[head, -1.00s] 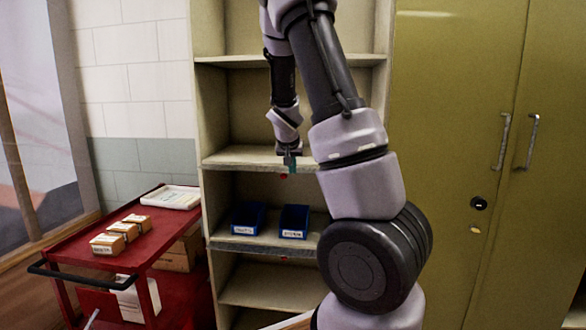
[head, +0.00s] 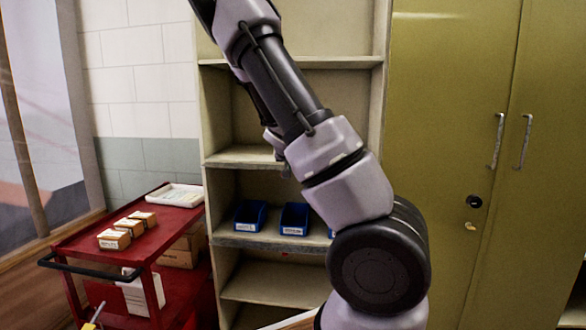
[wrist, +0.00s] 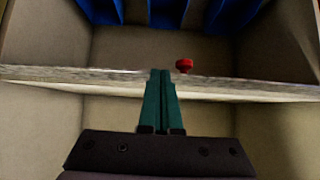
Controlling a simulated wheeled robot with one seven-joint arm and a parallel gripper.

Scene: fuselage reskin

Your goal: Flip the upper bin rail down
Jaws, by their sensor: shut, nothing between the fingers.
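The upper bin shelf (head: 238,158) spans the beige cabinet. Its front edge (wrist: 90,75) crosses the wrist view, which looks upside down. A red knob (wrist: 184,65) sits at that edge, just right of my gripper (wrist: 161,73). My gripper's green fingers are closed together and empty, with the tips overlapping the edge in the picture; I cannot tell if they touch it. In the head view my arm hides the knob and fingertips. Blue bins (head: 249,216) stand on the shelf below and also show in the wrist view (wrist: 168,10). I cannot clearly make out a separate rail.
A red cart (head: 100,237) with small boxes (head: 114,239) and a white tray (head: 176,195) stands left of the cabinet. Tall olive cupboard doors (head: 440,130) are on the right. The cabinet's lower shelf (head: 270,290) looks empty.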

